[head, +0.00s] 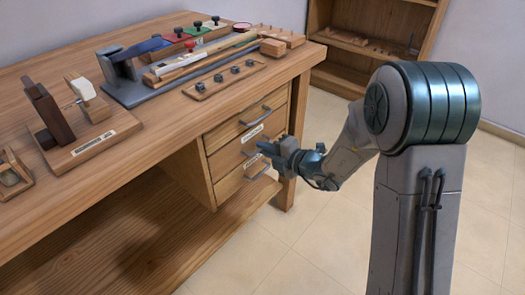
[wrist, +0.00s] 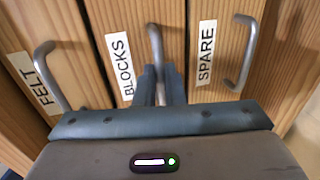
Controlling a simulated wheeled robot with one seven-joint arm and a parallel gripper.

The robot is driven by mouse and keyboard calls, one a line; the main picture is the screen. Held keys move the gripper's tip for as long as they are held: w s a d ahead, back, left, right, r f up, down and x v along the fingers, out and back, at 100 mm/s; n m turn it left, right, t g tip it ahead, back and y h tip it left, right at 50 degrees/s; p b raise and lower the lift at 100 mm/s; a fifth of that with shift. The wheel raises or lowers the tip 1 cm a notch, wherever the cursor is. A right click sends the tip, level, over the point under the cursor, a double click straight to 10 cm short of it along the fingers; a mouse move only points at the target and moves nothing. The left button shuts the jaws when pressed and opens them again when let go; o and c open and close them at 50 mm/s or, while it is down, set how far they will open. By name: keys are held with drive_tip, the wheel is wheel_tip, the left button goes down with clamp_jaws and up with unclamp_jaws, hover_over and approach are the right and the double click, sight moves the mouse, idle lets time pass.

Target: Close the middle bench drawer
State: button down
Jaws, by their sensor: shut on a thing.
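The bench has a stack of wooden drawers with curved grey metal handles. The middle drawer (wrist: 118,22) carries the label BLOCKS in the wrist view, between drawers labelled FELT (wrist: 28,65) and SPARE (wrist: 225,70). My gripper (wrist: 161,82) is shut on the middle drawer's handle (wrist: 154,40), with one finger on each side of the bar.
The top drawer's handle (head: 255,116) and the bottom drawer's handle (head: 258,170) stick out above and below my gripper. The wooden benchtop (head: 150,150) holds tools and blocks. A lower shelf (head: 170,245) lies left of the drawers. The tiled floor (head: 310,245) in front is clear.

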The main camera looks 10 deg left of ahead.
drive_tip(key=c, duration=1.5)
unclamp_jaws()
drive_tip(key=shift+a, duration=0.3)
drive_tip(key=shift+c, duration=0.2)
drive_tip(key=shift+w, duration=0.1)
drive_tip(key=shift+d, duration=0.1)
drive_tip(key=p+v, duration=0.4)
drive_tip(key=v, duration=0.9)
drive_tip(key=shift+d+p, duration=0.3)
drive_tip(key=shift+p, duration=0.1)
drive_tip(key=shift+r, duration=0.1)
